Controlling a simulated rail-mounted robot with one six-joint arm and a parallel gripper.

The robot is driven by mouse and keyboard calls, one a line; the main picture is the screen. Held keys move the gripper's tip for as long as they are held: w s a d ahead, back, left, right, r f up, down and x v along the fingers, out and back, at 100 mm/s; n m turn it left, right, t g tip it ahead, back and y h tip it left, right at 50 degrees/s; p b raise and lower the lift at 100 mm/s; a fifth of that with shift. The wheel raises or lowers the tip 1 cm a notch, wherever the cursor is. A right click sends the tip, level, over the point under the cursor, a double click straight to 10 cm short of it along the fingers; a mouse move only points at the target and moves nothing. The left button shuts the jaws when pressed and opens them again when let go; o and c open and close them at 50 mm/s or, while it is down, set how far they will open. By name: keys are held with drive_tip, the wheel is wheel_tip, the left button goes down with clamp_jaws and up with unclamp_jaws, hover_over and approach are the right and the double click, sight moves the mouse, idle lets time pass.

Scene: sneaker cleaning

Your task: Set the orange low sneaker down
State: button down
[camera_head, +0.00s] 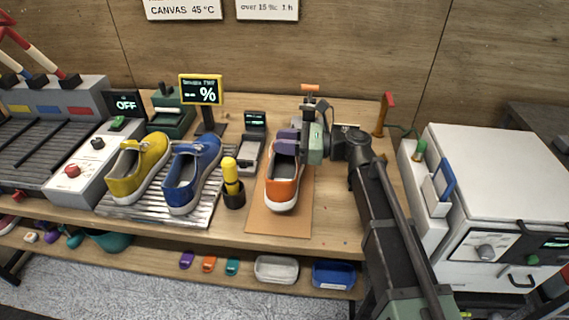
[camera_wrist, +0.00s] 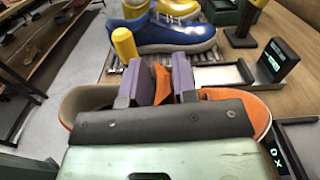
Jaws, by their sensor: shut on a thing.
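A yellow sneaker (camera_head: 138,166) and a blue sneaker (camera_head: 192,173) stand on a ribbed metal tray (camera_head: 205,209) to the left. A yellow-handled tool in a dark cup (camera_head: 234,198) stands close beside the mat. A white cabinet (camera_head: 500,185) is at the right.

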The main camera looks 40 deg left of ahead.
wheel_tip(320, 180, down, 4)
drive_tip(key=b, duration=0.3)
drive_tip(key=shift+f, duration=0.1)
drive_tip(key=shift+r, duration=0.25)
drive_tip(key=c, duration=0.9)
unclamp_jaws()
drive_tip(key=v, duration=1.2)
